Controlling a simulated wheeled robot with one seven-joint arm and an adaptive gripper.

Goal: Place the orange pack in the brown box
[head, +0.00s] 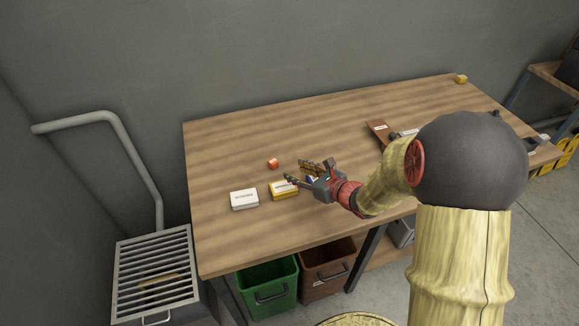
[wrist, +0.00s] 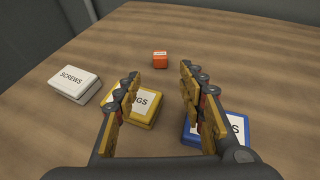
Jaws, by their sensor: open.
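The orange pack (head: 272,163) is a small block standing on the wooden table, left of my gripper in the head view. In the wrist view the orange pack (wrist: 160,60) lies ahead, between the lines of the fingers but farther off. My gripper (head: 305,174) is open and empty above the table; both fingers show in the wrist view (wrist: 166,85). The brown box (head: 328,272) is an open bin with a dark handle below the table's front edge, partly hidden under the tabletop.
A white SCREWS box (head: 244,199), a yellow box (head: 284,190) and a blue box (wrist: 212,132) sit near my gripper. A green bin (head: 267,289) stands left of the brown box. A dark table leg (head: 367,258) is right of it.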

